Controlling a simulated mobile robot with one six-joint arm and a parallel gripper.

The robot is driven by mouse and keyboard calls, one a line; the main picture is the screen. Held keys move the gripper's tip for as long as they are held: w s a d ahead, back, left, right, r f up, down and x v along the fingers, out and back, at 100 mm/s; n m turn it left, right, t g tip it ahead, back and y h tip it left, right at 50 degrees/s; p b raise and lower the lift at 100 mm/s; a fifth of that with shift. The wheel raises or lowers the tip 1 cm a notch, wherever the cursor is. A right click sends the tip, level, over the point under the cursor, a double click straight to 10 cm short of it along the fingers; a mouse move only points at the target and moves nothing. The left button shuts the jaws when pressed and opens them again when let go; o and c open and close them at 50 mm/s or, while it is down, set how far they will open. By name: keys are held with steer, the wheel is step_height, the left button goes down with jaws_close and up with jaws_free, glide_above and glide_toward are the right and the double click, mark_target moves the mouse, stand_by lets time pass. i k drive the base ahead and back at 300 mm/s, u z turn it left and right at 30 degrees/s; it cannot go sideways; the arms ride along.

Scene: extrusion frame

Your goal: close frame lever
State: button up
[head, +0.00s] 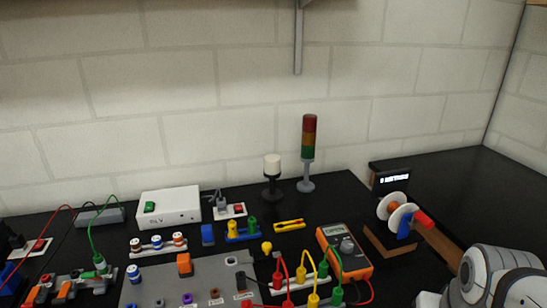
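I cannot pick out with certainty which part is the frame lever. A device with white discs (400,217) and a red handle (424,219) stands on the right of the bench, on a wooden base. A grey bar (298,40) hangs down at the top middle in front of the wall. My arm shows at the lower right, but its gripper end is outside the picture.
A grey panel (205,279), an orange multimeter (345,250), coloured leads, a white power box (169,207) and a red-amber-green stack light (308,150) crowd the black bench. The bench (460,180) is clear at the far right.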

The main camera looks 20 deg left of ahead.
mark_target(92, 275)
steer(key=u, duration=2.55)
steer(key=i, duration=0.65)
steer(key=z, duration=0.3)
